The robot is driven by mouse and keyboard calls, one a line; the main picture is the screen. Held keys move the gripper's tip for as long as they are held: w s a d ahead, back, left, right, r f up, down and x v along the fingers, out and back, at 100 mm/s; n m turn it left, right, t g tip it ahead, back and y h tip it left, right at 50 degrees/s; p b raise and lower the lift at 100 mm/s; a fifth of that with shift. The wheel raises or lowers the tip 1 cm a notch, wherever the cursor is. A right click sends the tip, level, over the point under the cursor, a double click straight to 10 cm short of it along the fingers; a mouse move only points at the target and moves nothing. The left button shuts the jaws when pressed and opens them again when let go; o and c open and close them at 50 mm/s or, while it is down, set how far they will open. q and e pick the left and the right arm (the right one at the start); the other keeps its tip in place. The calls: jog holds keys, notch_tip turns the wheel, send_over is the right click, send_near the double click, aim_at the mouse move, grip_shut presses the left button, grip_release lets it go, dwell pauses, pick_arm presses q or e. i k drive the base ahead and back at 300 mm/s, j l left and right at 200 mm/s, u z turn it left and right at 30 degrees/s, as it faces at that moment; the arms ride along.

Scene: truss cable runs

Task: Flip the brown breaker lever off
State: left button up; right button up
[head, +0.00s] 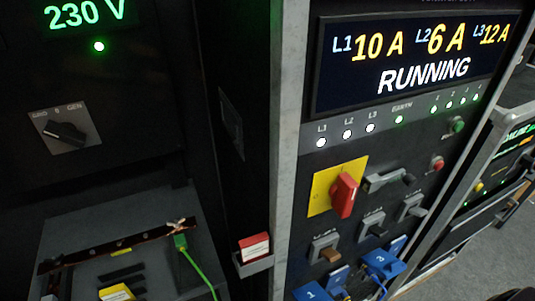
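The brown breaker lever (331,255) is on a small grey breaker plate at the lower left of the lit power panel in the head view. It points down and to the right from its plate. A dark-handled lever (378,230) and a grey-handled lever (417,212) sit on similar plates up and to the right of it. Neither of my grippers can be made out in this view. A dark shape at the bottom right edge is too cut off to identify.
A red rotary switch (344,195) on a yellow plate is just above the brown lever. Blue numbered connectors (383,262) with cables are close below. The display (415,60) reads RUNNING. A red-and-white box (254,247) sits in a holder to the left.

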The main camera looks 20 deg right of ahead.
aim_at(330, 255)
jog(key=z, duration=1.3)
